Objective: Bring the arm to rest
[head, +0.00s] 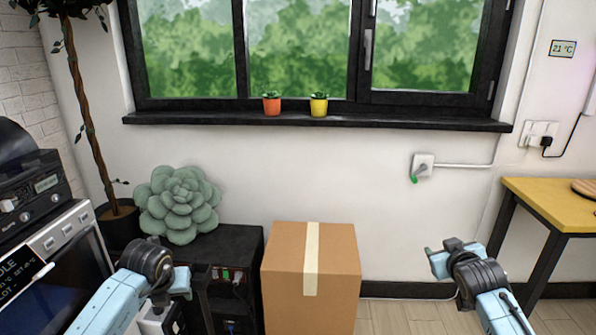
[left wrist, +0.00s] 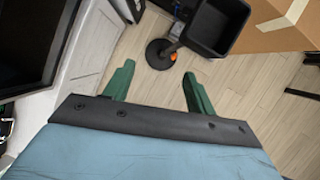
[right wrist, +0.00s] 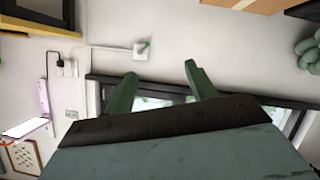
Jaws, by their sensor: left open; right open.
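My left arm reaches in from the lower left in the head view, and its gripper hangs low in front of the dark cabinet. In the left wrist view the left gripper (left wrist: 157,76) has its two green fingers apart with nothing between them, above the wooden floor. My right arm is raised at the lower right in the head view, in front of the wall between the cardboard box and the yellow table. In the right wrist view the right gripper (right wrist: 160,68) has its green fingers apart and empty, facing the wall and window.
A cardboard box (head: 335,262) stands between my arms. A dark cabinet (head: 236,245) holds a succulent plant (head: 178,204). A yellow-topped table (head: 550,203) stands at right, and an appliance (head: 70,262) at left.

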